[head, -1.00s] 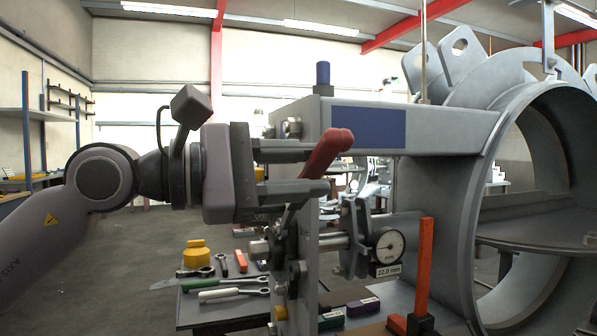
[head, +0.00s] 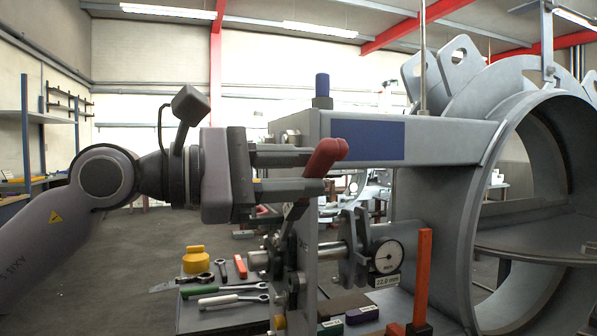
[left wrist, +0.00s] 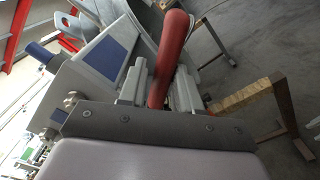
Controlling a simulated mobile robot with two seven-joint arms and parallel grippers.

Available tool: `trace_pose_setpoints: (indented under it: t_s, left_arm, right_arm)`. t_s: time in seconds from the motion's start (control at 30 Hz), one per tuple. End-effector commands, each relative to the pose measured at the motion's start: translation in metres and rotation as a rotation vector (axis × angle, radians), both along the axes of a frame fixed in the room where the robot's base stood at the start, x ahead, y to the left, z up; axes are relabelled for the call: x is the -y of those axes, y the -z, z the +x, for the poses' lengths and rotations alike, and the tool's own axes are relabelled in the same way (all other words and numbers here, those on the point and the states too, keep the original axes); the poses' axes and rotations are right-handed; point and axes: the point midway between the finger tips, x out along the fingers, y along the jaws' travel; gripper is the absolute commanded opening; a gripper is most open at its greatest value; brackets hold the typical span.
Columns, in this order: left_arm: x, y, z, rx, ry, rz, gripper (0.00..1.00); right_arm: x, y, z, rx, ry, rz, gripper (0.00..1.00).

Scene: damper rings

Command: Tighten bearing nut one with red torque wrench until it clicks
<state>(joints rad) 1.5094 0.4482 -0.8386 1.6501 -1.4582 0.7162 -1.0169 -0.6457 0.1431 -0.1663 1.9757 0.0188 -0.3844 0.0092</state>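The red torque wrench has a thick red handle (head: 326,156) and a grey shaft slanting down and left in the head view. My left gripper (head: 308,172) has its fingers on both sides of the handle, seemingly shut on it. In the left wrist view the red handle (left wrist: 172,55) stands between the two fingertips (left wrist: 160,82). The shaft runs down beside an upright grey plate (head: 307,235). Several nuts show there, one at the upper left (head: 291,136). Which is bearing nut one, and whether the wrench head sits on it, I cannot tell. My right gripper is out of view.
A grey beam with a blue panel (head: 366,140) lies right behind the handle, joined to a large ring (head: 455,240). A tool table (head: 215,316) holds several tools, including a green-handled wrench (head: 210,291).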

Motion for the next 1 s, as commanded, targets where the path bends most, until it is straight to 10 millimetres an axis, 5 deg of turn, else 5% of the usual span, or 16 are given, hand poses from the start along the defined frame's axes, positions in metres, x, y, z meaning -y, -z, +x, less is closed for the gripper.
trace_pose_setpoints:
  t_s: [0.2, 0.9, 1.0]
  left_arm:
    - [-0.0028, -0.0135, 0.0059, -0.046, -0.001, -0.020, 0.31]
    - [-0.0029, -0.0107, 0.0040, -0.031, -0.002, -0.018, 0.31]
    - [-0.0029, -0.0107, 0.0040, -0.031, -0.002, -0.018, 0.00]
  right_arm:
    - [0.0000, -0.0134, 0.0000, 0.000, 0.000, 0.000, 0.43]
    - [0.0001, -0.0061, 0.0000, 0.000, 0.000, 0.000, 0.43]
    - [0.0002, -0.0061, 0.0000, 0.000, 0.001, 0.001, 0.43]
